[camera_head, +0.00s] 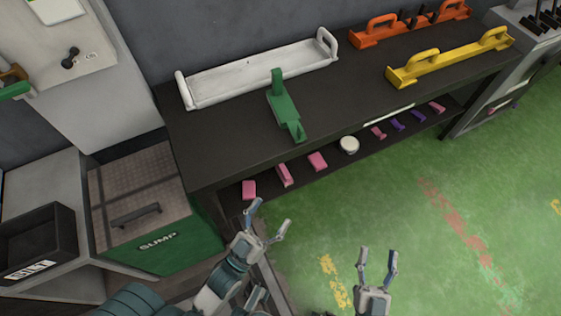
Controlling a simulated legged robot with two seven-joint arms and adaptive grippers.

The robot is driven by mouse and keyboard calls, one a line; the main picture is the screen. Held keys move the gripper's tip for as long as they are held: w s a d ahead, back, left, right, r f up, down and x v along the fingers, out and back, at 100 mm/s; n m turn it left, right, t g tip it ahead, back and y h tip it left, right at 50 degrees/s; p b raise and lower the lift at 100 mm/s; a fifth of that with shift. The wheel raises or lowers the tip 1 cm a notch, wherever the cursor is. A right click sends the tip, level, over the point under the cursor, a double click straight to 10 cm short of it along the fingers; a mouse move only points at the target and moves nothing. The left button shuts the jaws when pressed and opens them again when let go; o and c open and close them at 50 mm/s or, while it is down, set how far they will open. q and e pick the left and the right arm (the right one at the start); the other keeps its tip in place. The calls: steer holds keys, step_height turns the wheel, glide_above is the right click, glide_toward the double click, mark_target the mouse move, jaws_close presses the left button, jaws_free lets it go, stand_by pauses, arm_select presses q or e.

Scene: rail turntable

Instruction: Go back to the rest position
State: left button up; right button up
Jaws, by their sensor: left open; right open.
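My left gripper (268,219) is open and empty, in front of the dark workbench (225,140) near its front left corner. My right gripper (377,255) is open and empty, further right, over the green floor. Both point toward the bench and touch nothing that I can see. Part of my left arm shows at the bottom left.
The bench holds a white tray (250,80), a green part (284,107), and orange (410,25) and yellow (450,60) handled pieces. Several small pink and purple pieces lie on its lower shelf. A green sump box (165,245) and a black bin (38,240) stand left. Floor at right is clear.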

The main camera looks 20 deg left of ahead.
arm_select(q)
step_height(320, 180, down, 24)
steer(key=s+a+g+y+p, duration=0.2)
steer(key=g+y+p, duration=0.1)
steer(key=g+p, duration=0.85)
arm_select(e)
step_height(320, 180, down, 24)
steer(key=s+d+r+g+h, duration=0.1)
steer(key=s+d+g+h, duration=0.15)
steer(key=g, duration=0.85)
arm_select(q)
steer(key=s+a+f+g+y+p, duration=0.1)
steer(key=s+a+f+g+p, duration=0.1)
steer(key=s+f, duration=0.4)
steer(key=s+a+f+g+p, duration=0.3)
steer(key=s+f+g, duration=0.4)
steer(key=s, duration=0.5)
steer(key=shift+s+a+y+p, duration=0.25)
steer(key=shift+a+y+p, duration=0.15)
steer(key=shift+p, duration=0.15)
arm_select(e)
steer(key=s+d+f+g+h, duration=0.1)
steer(key=s+d+f+g, duration=0.1)
steer(key=s+f+g, duration=0.2)
steer(key=s+d+f+g+h, duration=0.1)
steer(key=s+d+f+g, duration=0.2)
steer(key=s+f, duration=0.7)
steer(key=s+g, duration=0.2)
steer(key=s, duration=0.2)
steer(key=shift+d, duration=0.15)
